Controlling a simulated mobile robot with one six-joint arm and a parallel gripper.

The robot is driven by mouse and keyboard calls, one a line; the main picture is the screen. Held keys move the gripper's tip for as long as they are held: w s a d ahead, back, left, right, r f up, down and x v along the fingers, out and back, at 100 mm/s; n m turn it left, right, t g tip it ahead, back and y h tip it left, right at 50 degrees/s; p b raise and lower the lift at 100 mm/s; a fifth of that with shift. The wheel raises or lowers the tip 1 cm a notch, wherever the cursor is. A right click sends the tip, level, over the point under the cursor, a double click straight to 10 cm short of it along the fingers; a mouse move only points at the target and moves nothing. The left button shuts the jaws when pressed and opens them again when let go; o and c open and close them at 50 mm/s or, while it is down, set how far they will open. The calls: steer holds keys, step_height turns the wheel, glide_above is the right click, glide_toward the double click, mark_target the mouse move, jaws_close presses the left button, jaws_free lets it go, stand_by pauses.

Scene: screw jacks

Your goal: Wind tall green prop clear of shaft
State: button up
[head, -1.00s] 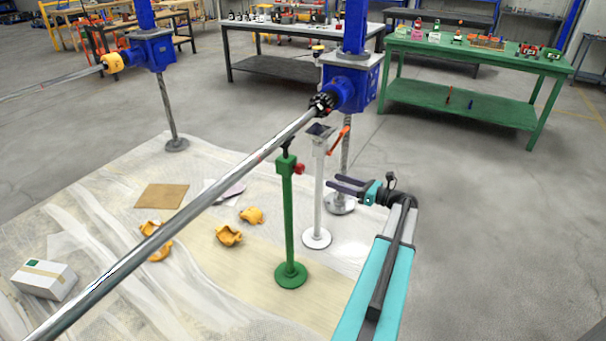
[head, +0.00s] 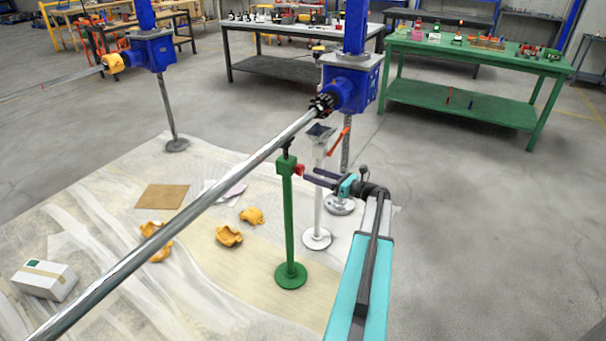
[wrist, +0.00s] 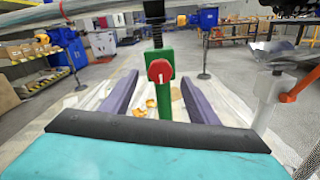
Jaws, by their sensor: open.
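The tall green prop (head: 289,225) stands upright on its round base, below the long steel shaft (head: 180,215). Its dark screw and head reach up to the shaft; I cannot tell whether they touch. A red knob (head: 299,170) sits on the right side of its collar. My gripper (head: 309,175) is open and empty, its fingertips close to the knob. In the wrist view, the knob (wrist: 160,71) lies centred just ahead of the gap between my two purple fingers (wrist: 159,85). The dark screw (wrist: 153,28) rises above the collar.
A white prop (head: 318,205) with an orange handle stands close behind my gripper. Blue gearbox units (head: 350,85) hang on screw columns. Orange shells (head: 229,236), a brown board (head: 162,196) and a white box (head: 44,280) lie on the floor sheet. Open floor lies to the right.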

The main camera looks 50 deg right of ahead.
mark_target(302, 171)
steer(key=shift+x, duration=2.3)
steer(key=c, duration=1)
steer(key=shift+a+f, duration=0.15)
steer(key=shift+a, duration=0.1)
steer(key=shift+c, duration=0.2)
steer(key=shift+d, duration=0.1)
